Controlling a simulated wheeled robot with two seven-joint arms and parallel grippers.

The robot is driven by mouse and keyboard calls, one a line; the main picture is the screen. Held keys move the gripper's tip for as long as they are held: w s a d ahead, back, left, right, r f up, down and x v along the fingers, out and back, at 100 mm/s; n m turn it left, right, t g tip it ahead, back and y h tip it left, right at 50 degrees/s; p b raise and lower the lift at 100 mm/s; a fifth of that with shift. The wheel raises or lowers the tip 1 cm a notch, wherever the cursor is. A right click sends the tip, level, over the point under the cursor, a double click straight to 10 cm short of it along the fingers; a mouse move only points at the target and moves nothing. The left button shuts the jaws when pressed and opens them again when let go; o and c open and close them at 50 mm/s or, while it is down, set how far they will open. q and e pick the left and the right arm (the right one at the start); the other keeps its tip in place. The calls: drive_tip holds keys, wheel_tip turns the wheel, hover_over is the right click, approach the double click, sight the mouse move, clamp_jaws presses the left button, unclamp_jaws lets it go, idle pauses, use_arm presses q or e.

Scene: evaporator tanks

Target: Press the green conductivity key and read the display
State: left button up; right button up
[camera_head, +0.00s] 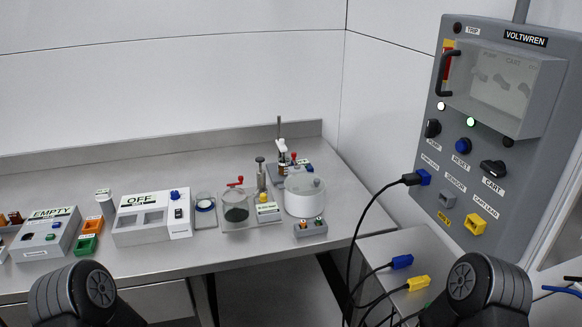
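No label that I can read says conductivity, so I cannot tell for sure which key is the task's. A small green spot (51,237) shows on the front of the light grey box labelled EMPTY (33,247) at the left of the bench. A small grey box (311,230) with tiny coloured spots on top lies at the bench's front edge; its details are too small to read. The white box labelled OFF (140,231) has grey windows and a blue knob. Neither gripper shows; only dark rounded parts of my arms stand at the bottom left and bottom right.
A steel bench (180,266) holds a beaker (236,208), a white round vessel (305,195) and a green tray (86,245). A grey VOLTWREN panel (440,178) stands at right. Black cables with a blue plug (401,262) and yellow plug (418,283) lie below it.

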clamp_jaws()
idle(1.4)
